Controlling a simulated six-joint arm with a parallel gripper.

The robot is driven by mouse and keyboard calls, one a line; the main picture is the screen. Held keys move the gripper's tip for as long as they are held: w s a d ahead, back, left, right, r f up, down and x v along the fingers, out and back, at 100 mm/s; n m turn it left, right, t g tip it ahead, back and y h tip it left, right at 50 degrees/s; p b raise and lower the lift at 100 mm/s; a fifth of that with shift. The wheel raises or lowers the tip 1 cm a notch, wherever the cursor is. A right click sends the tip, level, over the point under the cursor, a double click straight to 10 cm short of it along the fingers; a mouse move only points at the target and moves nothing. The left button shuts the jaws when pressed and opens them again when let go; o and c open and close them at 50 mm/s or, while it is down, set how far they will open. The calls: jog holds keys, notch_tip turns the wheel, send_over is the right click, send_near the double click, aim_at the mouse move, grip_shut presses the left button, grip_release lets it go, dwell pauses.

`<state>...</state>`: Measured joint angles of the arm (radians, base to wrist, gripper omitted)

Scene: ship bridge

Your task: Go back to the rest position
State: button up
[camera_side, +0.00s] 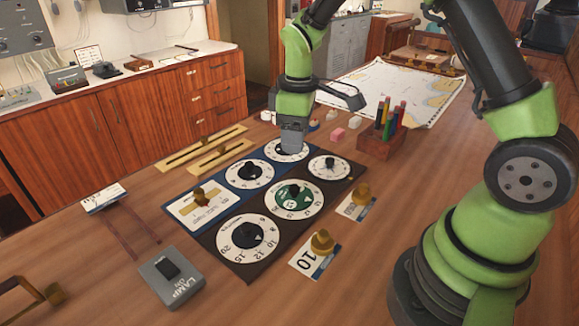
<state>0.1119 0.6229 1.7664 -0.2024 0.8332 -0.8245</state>
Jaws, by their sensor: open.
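My gripper (292,140) points down over the far end of the dial panel, at the upper round dial (287,152). It hides part of that dial and its knob. I cannot tell from this view whether its tips touch the knob. The panel (300,236) lies on the wooden table and holds several white round dials with black knobs, one with a green centre (294,196). My green and black arm arches in from the right side of the picture.
Brass knobs on cards (322,243) stand right of the panel. A grey lamp switch box (171,277) lies at the front left. A chart (395,85) lies behind.

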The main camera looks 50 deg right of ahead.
jog(key=s+a+r+m+t, duration=0.35)
jog(key=s+r, duration=0.25)
jog(key=r, duration=0.6)
jog(key=s+a+r+m+t+y, duration=0.1)
jog(key=s+r+m, duration=0.1)
jog(key=s, duration=0.4)
jog(key=s+a+r+m+t+y, duration=0.1)
jog(key=s+r+m+t, duration=0.1)
jog(key=s+m, duration=0.2)
jog(key=s, duration=0.2)
jog(key=shift+s+a+r, duration=0.15)
jog(key=shift+s+a, duration=0.2)
